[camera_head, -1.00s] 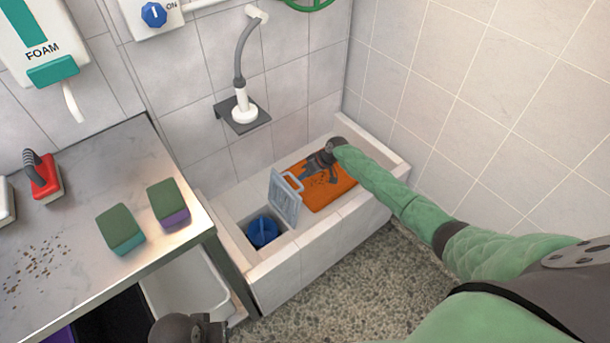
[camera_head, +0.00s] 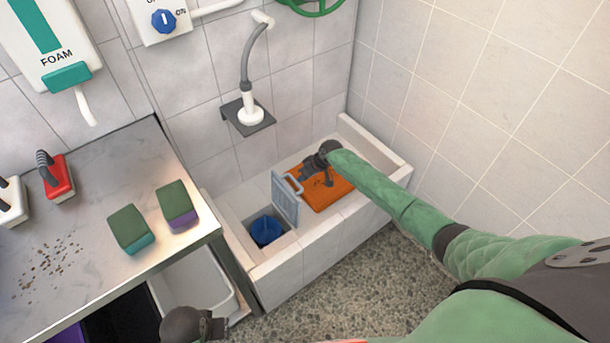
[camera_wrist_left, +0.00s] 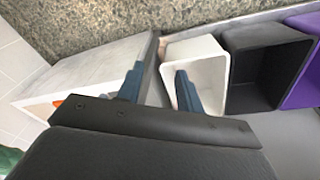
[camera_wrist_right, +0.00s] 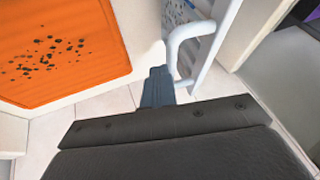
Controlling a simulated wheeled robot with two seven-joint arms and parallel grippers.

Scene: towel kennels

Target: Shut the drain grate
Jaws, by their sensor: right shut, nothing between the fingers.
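The pale blue-grey drain grate (camera_head: 284,203) stands raised, near upright, on the right side of the square drain opening (camera_head: 242,228) in the tiled trough. My left gripper (camera_wrist_left: 158,88) is open and empty, away from the trough, near the bins under the counter.
An orange mat (camera_head: 322,198) with dark specks lies in the trough under my right gripper. The counter (camera_head: 95,200) at left holds sponges (camera_head: 130,230) and a red brush (camera_head: 57,178). A shower head (camera_head: 250,114) stands on a wall shelf above. The tiled trough rim (camera_head: 330,232) stands in front.

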